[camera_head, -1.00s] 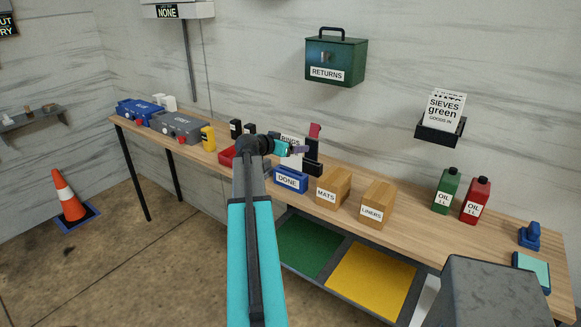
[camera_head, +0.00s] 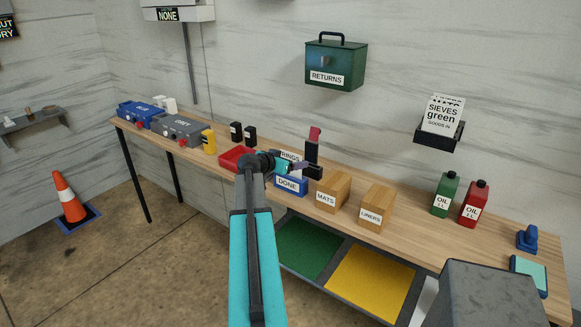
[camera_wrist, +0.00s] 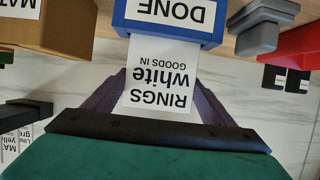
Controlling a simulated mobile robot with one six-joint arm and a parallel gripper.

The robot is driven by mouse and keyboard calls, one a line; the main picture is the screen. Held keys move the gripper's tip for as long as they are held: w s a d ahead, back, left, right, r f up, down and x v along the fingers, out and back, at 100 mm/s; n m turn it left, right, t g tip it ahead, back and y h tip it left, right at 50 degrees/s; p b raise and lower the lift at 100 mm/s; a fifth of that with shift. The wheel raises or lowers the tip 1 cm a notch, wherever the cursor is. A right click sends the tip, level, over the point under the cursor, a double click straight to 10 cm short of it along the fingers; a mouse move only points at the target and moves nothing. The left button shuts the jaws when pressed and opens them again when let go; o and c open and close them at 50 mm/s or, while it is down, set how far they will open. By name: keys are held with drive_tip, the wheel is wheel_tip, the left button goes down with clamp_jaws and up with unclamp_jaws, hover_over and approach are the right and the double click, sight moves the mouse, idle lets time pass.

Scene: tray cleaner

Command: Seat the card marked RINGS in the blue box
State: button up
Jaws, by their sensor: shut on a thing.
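The white card marked RINGS (camera_head: 291,156) is held by my gripper (camera_head: 298,167) at the blue box labelled DONE (camera_head: 291,191). In the wrist view the card (camera_wrist: 160,80) reads "RINGS white GOODS IN", upside down in the picture. My gripper's purple fingers (camera_wrist: 160,92) flank the card and are shut on it. The card's lower end meets the rim of the blue box (camera_wrist: 150,28). I cannot tell how deep it sits inside, as the box's inside is hidden.
Cardboard boxes MATS (camera_head: 332,192) and LINERS (camera_head: 376,206) stand right of the blue box. A red tray (camera_head: 236,160) lies to its left. A black stand with a red top (camera_head: 313,145) rises close behind. The bench (camera_head: 410,200) is clear between LINERS and the green bottle (camera_head: 446,193).

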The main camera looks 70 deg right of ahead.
drive_tip(key=shift+f+p, duration=0.35)
drive_tip(key=shift+f, duration=1)
drive_tip(key=shift+f, duration=0.15)
drive_tip(key=o, duration=1)
drive_tip(key=shift+r, duration=0.2)
drive_tip(key=shift+b+v, duration=1.95)
drive_tip(key=shift+v, duration=4.05)
drive_tip(key=shift+f, duration=0.1)
